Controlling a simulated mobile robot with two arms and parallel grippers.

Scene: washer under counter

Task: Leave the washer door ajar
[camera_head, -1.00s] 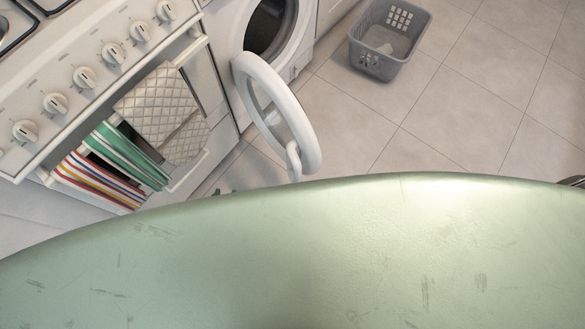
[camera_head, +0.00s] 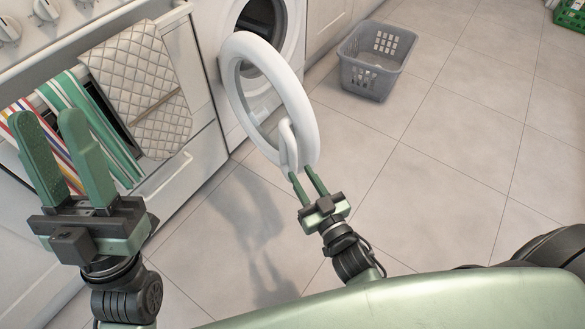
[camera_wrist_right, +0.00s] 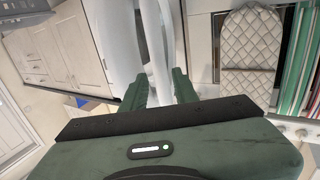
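The white washer (camera_head: 292,60) stands at the back beside the stove. Its round white door (camera_head: 233,82) is swung wide open toward me, with the loop-shaped handle (camera_head: 285,140) at its lower edge. My right gripper (camera_head: 302,177) is open at the lower end of the handle. In the right wrist view the handle (camera_wrist_right: 155,50) lies in line with the gap between the spread fingers of the gripper (camera_wrist_right: 160,82); contact cannot be told. My left gripper (camera_head: 50,118) is open and empty, in front of the stove.
The stove front (camera_head: 185,175) has a quilted mitt (camera_head: 140,85) and striped towels (camera_head: 90,125) hanging on it. A grey laundry basket (camera_head: 370,78) stands on the floor right of the washer. A green crate (camera_head: 570,14) is at the far right. The tiled floor between is clear.

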